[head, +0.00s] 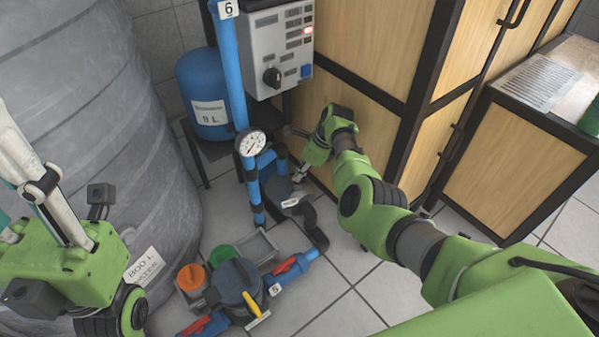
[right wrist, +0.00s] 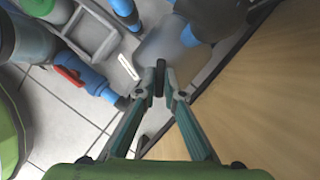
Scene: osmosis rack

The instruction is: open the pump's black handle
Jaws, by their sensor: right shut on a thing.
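The pump (head: 283,192) is a dark grey body low beside the blue pipes, in front of the wooden cabinet. It also shows as a grey body in the right wrist view (right wrist: 172,48). My right gripper (head: 299,173) reaches down to it. In the right wrist view its fingertips (right wrist: 160,88) are shut on the black handle (right wrist: 159,76), which is largely hidden between them. In the head view the handle is hard to make out. My left arm's green end stands at the far left, away from the pump; its finger opening cannot be made out.
A blue pipe with a gauge (head: 251,143) rises beside the pump. A control box (head: 278,50) hangs above. A filter unit with a yellow handle (head: 251,304) and red-handled valves (head: 286,266) stand in front. A large grey tank (head: 95,110) fills the left. Tiled floor is free at lower middle.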

